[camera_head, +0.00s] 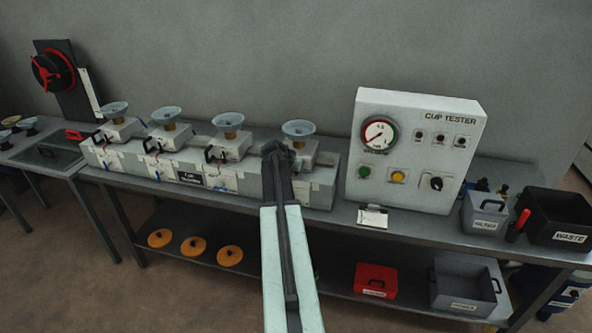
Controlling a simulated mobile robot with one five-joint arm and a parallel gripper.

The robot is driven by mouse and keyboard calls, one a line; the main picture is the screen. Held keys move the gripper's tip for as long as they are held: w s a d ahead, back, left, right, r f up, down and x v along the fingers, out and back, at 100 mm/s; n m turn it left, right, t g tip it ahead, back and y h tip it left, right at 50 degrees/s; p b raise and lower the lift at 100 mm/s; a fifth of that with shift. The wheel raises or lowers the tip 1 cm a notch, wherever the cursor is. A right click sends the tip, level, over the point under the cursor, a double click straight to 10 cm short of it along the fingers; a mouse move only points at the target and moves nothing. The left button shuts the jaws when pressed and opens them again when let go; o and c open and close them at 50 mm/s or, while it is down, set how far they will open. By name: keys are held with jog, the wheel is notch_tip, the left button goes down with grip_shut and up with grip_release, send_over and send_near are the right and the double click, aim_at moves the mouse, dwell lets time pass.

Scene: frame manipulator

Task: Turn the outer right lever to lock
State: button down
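A pale frame (318,192) on the bench carries a row of several grey blocks, each topped by a blue-grey cup. The outer right block (308,152) has its cup (298,129) on top. The outer right lever cannot be made out; my gripper and arm cover the front left of that block. Black levers show on the other blocks, the nearest one (210,153) left of my gripper. My dark gripper (275,150) is at the left side of the outer right block. I cannot tell whether it touches anything or whether its fingers are open.
The cup tester panel (470,150) stands right of the frame, with a small card stand (372,216) before it. A grey filter box (484,222), a red-handled tool (517,226) and a black waste bin (562,236) stand farther right. Orange discs (193,246) lie on the lower shelf.

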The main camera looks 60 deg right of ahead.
jog(key=shift+s, duration=0.2)
jog(key=c, duration=1.4)
grip_release()
jog(key=shift+d+f, duration=0.1)
jog(key=shift+f, duration=0.05)
jog(key=shift+w, duration=0.1)
jog(key=shift+r, duration=0.25)
jog(key=p+v, duration=0.5)
jog(key=v, duration=0.2)
jog(key=shift+a+r+p, duration=0.1)
jog(key=shift+a+p, duration=0.2)
jog(key=shift+a, duration=0.05)
